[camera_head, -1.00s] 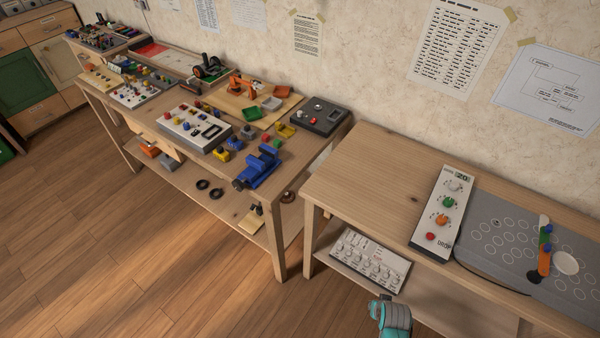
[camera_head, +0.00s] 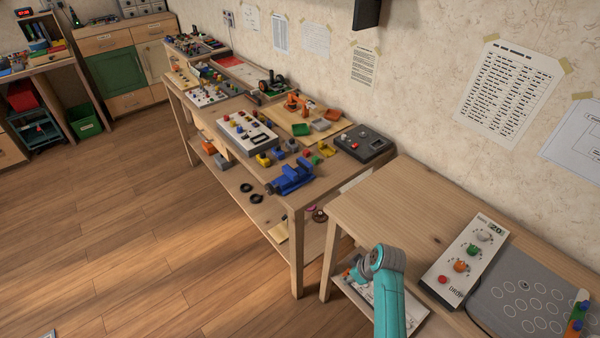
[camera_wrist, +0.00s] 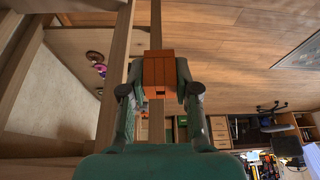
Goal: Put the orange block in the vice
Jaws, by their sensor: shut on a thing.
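The orange block (camera_wrist: 158,73) is between the fingers of my gripper (camera_wrist: 160,80) in the wrist view. My gripper is shut on it, with one finger on each side. The blue vice (camera_head: 291,177) stands near the front right corner of the left workbench in the head view. My arm, in front of the right table, is well to the right of the vice and apart from it.
The left workbench (camera_head: 308,197) holds a white button panel (camera_head: 243,128), a dark box (camera_head: 363,144) and small coloured parts around the vice. The right table (camera_head: 385,205) carries a knob panel (camera_head: 461,262). Open wooden floor (camera_head: 160,240) lies in front of the workbench.

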